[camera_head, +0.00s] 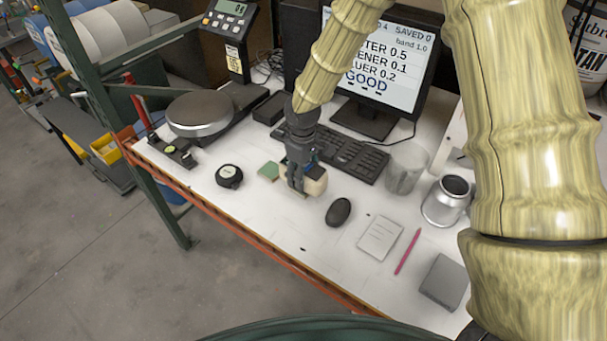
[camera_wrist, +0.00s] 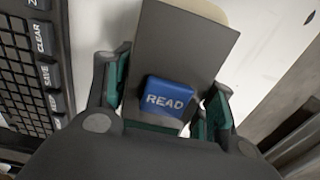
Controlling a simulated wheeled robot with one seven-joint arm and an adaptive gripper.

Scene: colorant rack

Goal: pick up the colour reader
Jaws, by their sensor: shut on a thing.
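The colour reader shows in the wrist view (camera_wrist: 185,45) as a dark grey body with a blue READ button (camera_wrist: 167,97) and a cream far end. My gripper (camera_wrist: 168,92) has one finger on each side of the reader, around the button, and is shut on it. In the head view my gripper (camera_head: 297,184) points down over the white bench, and the reader's cream part (camera_head: 315,184) shows beside the fingers. Most of the reader is hidden there by my gripper. I cannot tell whether it touches the bench.
A keyboard (camera_head: 345,156) and a monitor (camera_head: 378,70) reading GOOD stand behind. A black mouse (camera_head: 338,212), tape measure (camera_head: 229,176) and green block (camera_head: 269,171) lie close by. A clear beaker (camera_head: 405,168) and metal can (camera_head: 446,201) stand right. A scale (camera_head: 200,113) is left.

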